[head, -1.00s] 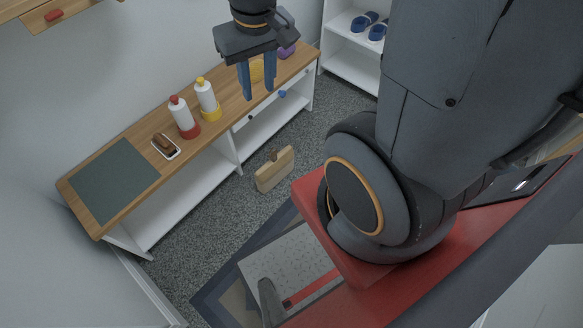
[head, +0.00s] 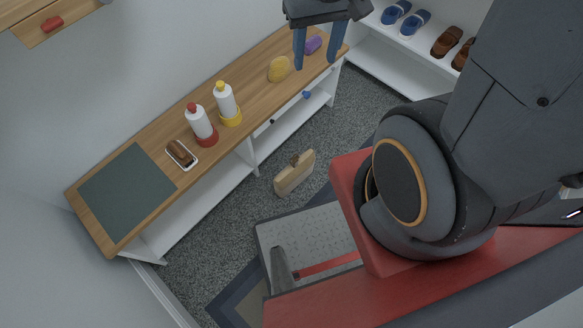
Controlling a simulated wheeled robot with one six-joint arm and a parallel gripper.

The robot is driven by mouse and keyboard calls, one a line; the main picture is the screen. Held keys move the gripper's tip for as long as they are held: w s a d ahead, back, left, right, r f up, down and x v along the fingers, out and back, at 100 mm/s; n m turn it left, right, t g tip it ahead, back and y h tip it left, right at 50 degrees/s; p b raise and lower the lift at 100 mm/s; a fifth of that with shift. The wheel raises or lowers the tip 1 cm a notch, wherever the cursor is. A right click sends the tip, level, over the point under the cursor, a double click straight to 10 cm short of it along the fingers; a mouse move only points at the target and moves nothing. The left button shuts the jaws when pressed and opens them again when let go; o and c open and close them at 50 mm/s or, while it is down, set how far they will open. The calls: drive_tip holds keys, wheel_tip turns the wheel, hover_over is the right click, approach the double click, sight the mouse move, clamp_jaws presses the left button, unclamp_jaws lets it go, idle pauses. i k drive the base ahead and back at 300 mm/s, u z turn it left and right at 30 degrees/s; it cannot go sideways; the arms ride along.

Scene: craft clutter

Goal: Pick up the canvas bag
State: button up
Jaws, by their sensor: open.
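The canvas bag (head: 294,174) is beige with a brown part at its top. It stands on the grey speckled floor in front of the low bench, near the middle of the head view. My gripper (head: 317,64) is at the top of the view, with two blue fingers pointing down and spread apart. It is open and empty. In the picture it is above and a little right of the bag, well apart from it.
A wooden-topped bench (head: 105,226) holds two bottles, a brush on a tray (head: 181,154), a yellow oval thing (head: 279,68) and a purple thing (head: 312,44). A white shelf (head: 383,71) with shoes stands at the upper right. Bare floor (head: 345,130) surrounds the bag.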

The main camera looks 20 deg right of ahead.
sight(301, 166)
drive_tip(key=z, duration=0.5)
drive_tip(key=k, duration=1.15)
drive_tip(key=u, duration=0.3)
